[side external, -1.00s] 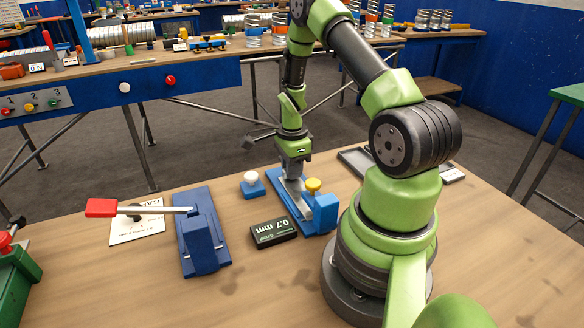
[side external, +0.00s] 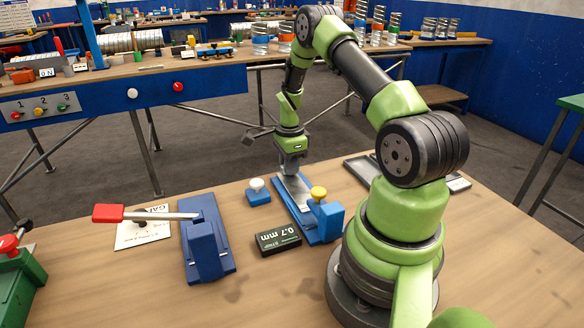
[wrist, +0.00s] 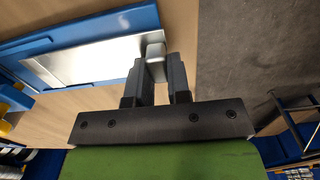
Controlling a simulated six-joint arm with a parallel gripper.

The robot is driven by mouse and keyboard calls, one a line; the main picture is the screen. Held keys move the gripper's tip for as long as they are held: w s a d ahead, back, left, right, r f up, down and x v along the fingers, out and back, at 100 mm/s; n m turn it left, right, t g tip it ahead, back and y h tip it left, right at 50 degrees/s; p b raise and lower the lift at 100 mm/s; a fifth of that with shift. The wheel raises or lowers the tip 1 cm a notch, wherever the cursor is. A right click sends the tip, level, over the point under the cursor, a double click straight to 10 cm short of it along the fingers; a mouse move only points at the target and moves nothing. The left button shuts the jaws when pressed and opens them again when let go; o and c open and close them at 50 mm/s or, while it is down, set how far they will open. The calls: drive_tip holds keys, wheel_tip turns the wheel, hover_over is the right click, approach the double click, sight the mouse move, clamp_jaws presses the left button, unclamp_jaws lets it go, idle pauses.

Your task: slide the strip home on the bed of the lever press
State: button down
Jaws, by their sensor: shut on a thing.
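The metal strip (side external: 297,190) lies along a long blue bed (side external: 319,236) carrying a yellow-knobbed block (side external: 319,193) at its near end. In the wrist view the strip (wrist: 95,58) is a flat silver plate, slightly askew to the blue bed (wrist: 110,22). My gripper (side external: 292,172) is at the bed's far end. In the wrist view my gripper (wrist: 155,68) is shut on a pale upright tab at the strip's end. The strip's near end is partly hidden by the yellow-knobbed block in the side view.
A blue press with a red-handled lever (side external: 108,213) stands left, near a white card (side external: 142,234). A white-knobbed blue block (side external: 257,190) and a black 0.7 mm box (side external: 278,239) sit close left of the bed. A grey tray (side external: 362,169) lies behind right.

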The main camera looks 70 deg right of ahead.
drive_tip(key=shift+w+d, duration=0.15)
drive_tip(key=shift+w, duration=0.05)
drive_tip(key=shift+r, duration=0.1)
drive_tip(key=shift+r, duration=3.45)
drive_tip(key=shift+w, duration=0.1)
